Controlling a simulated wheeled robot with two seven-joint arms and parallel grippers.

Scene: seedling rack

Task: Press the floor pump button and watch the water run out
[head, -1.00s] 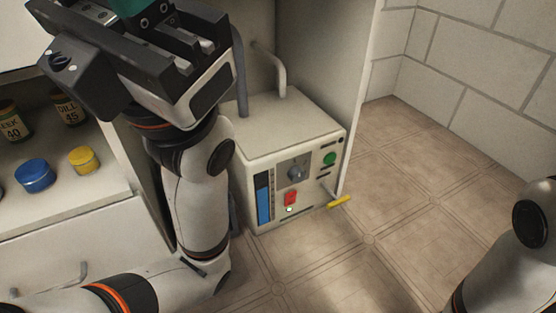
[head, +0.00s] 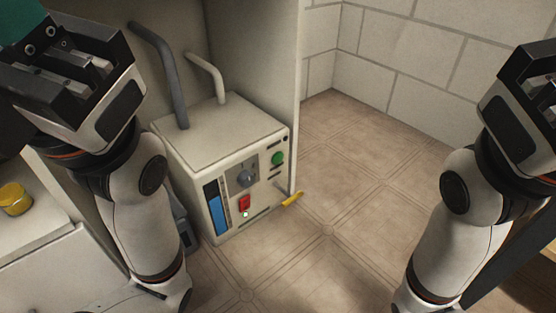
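The pump unit (head: 205,135) is a cream box on the floor. Its front has a round green button (head: 278,158), a grey dial (head: 246,178), a red switch (head: 244,203) with a small pale light below, and a tall blue level strip (head: 216,208). A yellow-handled lever (head: 292,199) sticks out low on the right. My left gripper (head: 70,68) is up at the left, apart from the pump; its finger gap is unclear. My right gripper (head: 540,92) is at the right edge, partly cut off, far from the pump; its fingertips cannot be made out.
A shelf with a yellow-lidded jar (head: 15,199) is at the left. The tiled floor (head: 350,170) right of the pump is clear up to the block wall (head: 420,65).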

